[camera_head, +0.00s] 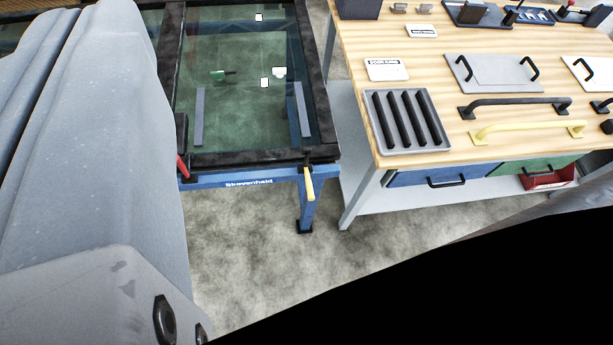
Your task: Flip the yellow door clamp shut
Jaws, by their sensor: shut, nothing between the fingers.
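The yellow door clamp (309,184) is at the front right corner of a glass door (240,100) with a dark frame. Its yellow lever hangs down, slightly tilted, in front of the blue trolley (250,182) that bears the door. The clamp's dark upper part sits at the frame's edge. I cannot tell from this distance how it grips the frame. My gripper's fingers are not in view. A grey part of my own arm fills the left side, well apart from the clamp in the picture.
A red lever (183,168) sits at the door's front left corner, partly beside my arm. A wooden workbench (345,35) stands to the right with a slotted tray (407,121), a yellow handle (528,131) and a black handle (515,106). Bare floor (260,245) lies in front of the trolley.

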